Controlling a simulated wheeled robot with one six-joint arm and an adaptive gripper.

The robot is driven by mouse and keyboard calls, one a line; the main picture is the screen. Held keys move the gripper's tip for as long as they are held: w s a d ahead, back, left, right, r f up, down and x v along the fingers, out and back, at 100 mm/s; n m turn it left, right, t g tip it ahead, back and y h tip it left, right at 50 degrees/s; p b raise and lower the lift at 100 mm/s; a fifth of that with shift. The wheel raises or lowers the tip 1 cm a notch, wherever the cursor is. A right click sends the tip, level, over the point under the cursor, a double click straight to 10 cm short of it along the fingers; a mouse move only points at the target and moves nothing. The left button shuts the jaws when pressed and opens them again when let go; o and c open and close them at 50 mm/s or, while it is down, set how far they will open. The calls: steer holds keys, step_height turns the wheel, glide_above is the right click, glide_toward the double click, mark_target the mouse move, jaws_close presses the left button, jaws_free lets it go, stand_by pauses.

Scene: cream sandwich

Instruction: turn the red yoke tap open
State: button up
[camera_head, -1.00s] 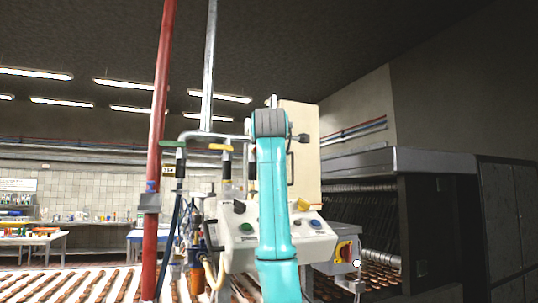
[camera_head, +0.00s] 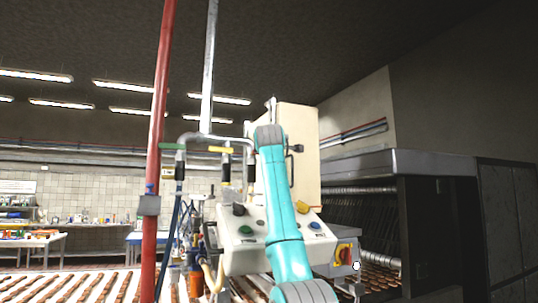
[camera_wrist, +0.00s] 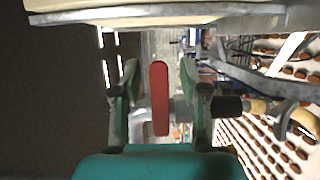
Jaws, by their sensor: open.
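The red yoke tap handle (camera_wrist: 159,98) shows in the wrist view as a long flat red bar. It lies between the two fingers of my gripper (camera_wrist: 166,92), with a gap on both sides. The fingers are open. A grey metal stem and valve body (camera_wrist: 182,108) extend from the handle to the right in that view, with a dark sleeve and a brass-coloured part beyond. In the head view my arm (camera_head: 280,215) hides the red tap and my gripper.
A green tap handle (camera_head: 172,146) and a yellow one (camera_head: 221,149) hang from the grey pipe. A red vertical pipe (camera_head: 158,120) stands to the left. A control panel (camera_head: 290,238) and a cream cabinet (camera_head: 305,150) are close by my arm.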

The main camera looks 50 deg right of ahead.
jaws_close()
stand_by(0.3)
steer(key=shift+w+a+f+m+g+y, duration=0.25)
steer(key=shift+f+m+y, duration=0.45)
steer(key=shift+m, duration=0.7)
steer(key=shift+w+a+f+m+t+y, duration=0.1)
steer(key=shift+a+f+m+y, duration=0.2)
steer(key=shift+f+m+y, duration=0.75)
steer(key=shift+w+a+f+m+g+y, duration=0.15)
steer(key=shift+a+m+y, duration=0.2)
steer(key=shift+m, duration=1.4)
jaws_free()
